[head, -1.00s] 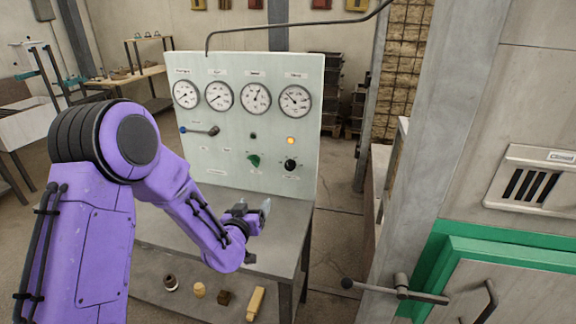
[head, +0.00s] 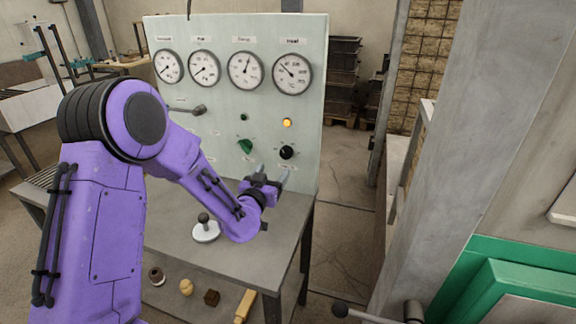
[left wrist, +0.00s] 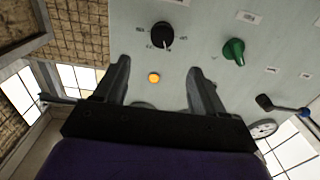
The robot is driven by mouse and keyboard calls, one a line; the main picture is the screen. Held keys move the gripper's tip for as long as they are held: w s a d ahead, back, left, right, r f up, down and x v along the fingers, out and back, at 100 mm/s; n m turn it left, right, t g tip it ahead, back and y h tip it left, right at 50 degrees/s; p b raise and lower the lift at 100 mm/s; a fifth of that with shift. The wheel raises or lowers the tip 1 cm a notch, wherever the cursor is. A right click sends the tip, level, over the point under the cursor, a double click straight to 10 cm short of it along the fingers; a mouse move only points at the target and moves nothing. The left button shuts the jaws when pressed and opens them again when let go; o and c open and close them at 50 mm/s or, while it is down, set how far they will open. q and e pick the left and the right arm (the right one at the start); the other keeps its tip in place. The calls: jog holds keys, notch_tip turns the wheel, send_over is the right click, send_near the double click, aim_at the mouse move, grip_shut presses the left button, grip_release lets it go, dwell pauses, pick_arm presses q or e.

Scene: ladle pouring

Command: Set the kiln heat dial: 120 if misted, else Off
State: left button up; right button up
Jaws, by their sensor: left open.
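A black round dial (head: 287,152) with small marks around it sits low on the right of the pale panel (head: 215,105). It also shows in the left wrist view (left wrist: 162,35), with a light pointer line; I cannot read its setting. A lit amber lamp (head: 287,122) is above it. A green knob (head: 245,146) is to its left, under a small dark lamp (head: 243,117). My left gripper (head: 271,172) is open and empty, just below and in front of the black dial, apart from it. In the left wrist view the dial lies beyond the open fingers (left wrist: 158,70). My right gripper is not in view.
Several round gauges (head: 245,70) line the panel's top; a dark-knobbed lever (head: 188,109) is below them. A white disc with a black knob (head: 206,231) stands on the grey table (head: 270,240). A grey post (head: 480,130) is at right.

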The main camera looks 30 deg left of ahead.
aim_at(285, 155)
pick_arm(q)
jog(key=x, duration=0.3)
jog(key=p+x, duration=0.1)
jog(key=x, duration=0.3)
jog(key=p+x, duration=0.1)
jog(key=x, duration=0.3)
jog(key=shift+s+a+f, duration=0.1)
jog(key=shift+a+f, duration=0.15)
jog(key=shift+f, duration=0.15)
jog(key=c, duration=1)
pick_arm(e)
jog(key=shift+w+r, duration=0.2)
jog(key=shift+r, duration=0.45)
